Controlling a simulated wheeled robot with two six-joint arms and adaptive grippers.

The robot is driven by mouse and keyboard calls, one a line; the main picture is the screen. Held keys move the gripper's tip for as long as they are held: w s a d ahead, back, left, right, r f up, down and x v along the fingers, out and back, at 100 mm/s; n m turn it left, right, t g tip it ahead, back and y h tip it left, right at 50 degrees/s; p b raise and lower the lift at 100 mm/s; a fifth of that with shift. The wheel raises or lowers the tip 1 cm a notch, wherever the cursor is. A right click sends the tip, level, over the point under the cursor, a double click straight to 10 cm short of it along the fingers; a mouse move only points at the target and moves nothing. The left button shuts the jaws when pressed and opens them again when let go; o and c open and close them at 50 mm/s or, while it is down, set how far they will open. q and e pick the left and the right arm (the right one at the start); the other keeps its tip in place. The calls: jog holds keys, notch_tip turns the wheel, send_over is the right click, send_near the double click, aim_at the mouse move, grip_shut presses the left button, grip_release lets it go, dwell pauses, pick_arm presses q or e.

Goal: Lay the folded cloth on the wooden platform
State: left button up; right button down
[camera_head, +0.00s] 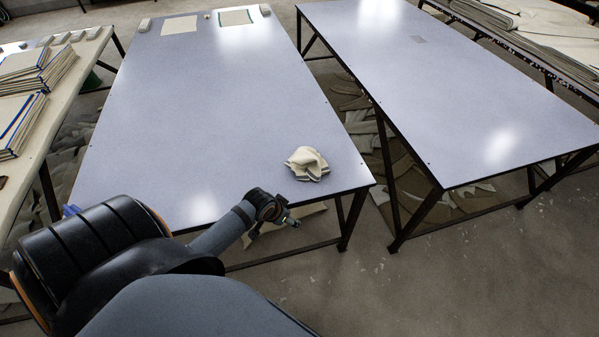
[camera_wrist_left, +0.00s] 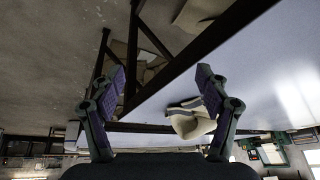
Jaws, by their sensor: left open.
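A crumpled off-white cloth (camera_head: 307,163) lies in a small heap on the near right corner of the middle grey table (camera_head: 220,110). My left gripper (camera_head: 292,220) hangs just past that table's near edge, closer to me than the cloth and apart from it. In the left wrist view the two fingers of the left gripper (camera_wrist_left: 163,85) are spread wide with nothing between their tips. The cloth (camera_wrist_left: 190,124) shows beyond them, partly behind the right-hand finger. I cannot make out a wooden platform. My right gripper is not in view.
Flat cloth pieces (camera_head: 180,25) and small light blocks lie at the middle table's far end. A second grey table (camera_head: 450,90) stands to the right, bare but for a small mark. Stacked cloths (camera_head: 30,75) sit on the left table. The middle table's centre is clear.

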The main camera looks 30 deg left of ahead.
pick_arm(q)
jog(key=w+a+r+t+h, duration=0.1)
jog(key=w+a+r+t, duration=0.2)
jog(key=w+a+r, duration=0.7)
jog(key=b+x, duration=0.3)
jog(key=b, duration=0.1)
jog(key=b+x, duration=0.3)
jog(key=b, duration=0.1)
jog(key=d+b+x, duration=0.1)
jog(key=b+x, duration=0.2)
jog(key=b, duration=0.1)
jog(key=shift+s+d+f, duration=0.1)
jog(key=shift+d+f, duration=0.05)
jog(key=shift+f, duration=0.05)
jog(key=shift+w+f+b, duration=0.2)
jog(key=shift+w+b, duration=0.1)
jog(key=shift+b+x, duration=0.3)
jog(key=shift+x, duration=0.7)
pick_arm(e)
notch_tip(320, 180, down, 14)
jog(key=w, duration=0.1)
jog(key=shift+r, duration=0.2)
pick_arm(q)
jog(key=shift+w+r, duration=0.1)
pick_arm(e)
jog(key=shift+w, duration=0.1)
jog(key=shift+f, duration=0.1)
